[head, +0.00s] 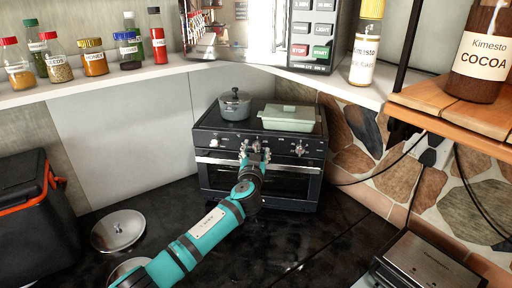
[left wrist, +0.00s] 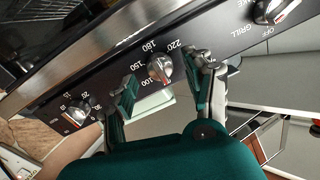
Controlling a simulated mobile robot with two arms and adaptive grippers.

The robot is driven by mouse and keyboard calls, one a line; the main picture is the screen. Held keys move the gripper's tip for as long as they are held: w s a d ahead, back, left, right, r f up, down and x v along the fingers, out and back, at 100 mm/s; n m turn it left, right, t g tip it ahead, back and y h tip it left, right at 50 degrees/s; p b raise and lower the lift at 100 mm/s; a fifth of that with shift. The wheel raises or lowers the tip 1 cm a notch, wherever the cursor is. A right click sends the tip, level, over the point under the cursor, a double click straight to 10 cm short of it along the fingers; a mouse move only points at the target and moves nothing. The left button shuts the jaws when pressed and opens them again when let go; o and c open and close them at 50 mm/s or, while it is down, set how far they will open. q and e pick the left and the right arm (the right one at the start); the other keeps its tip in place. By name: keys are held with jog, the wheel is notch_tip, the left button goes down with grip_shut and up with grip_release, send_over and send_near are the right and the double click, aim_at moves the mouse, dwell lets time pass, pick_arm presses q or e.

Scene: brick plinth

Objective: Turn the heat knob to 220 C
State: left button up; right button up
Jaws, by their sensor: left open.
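The small black oven (head: 228,181) stands in the corner, with a row of knobs on its front panel. In the left wrist view the heat knob (left wrist: 160,68) is a silver knob on the dark panel, with the marks 100, 150, 180 and 220 around it. I cannot tell surely which mark its pointer faces. My left gripper (head: 254,152) is at the middle of the oven's front and hides that part of the panel. Its two fingers are open, one on each side of the heat knob; contact is not clear. My right gripper is not in view.
A numbered knob (left wrist: 77,113) and an OFF/GRILL knob (left wrist: 272,10) flank the heat knob. A grey pot (head: 235,105) and a pale green lidded dish (head: 289,118) stand on the oven. A metal lid (head: 118,230) lies on the dark counter at left.

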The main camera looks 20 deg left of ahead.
pick_arm(q)
jog(key=shift+w+a+f, duration=0.1)
jog(key=shift+w+a, duration=0.05)
jog(key=shift+w, duration=0.55)
jog(key=shift+s, duration=0.1)
jog(key=shift+c, duration=0.5)
grip_shut()
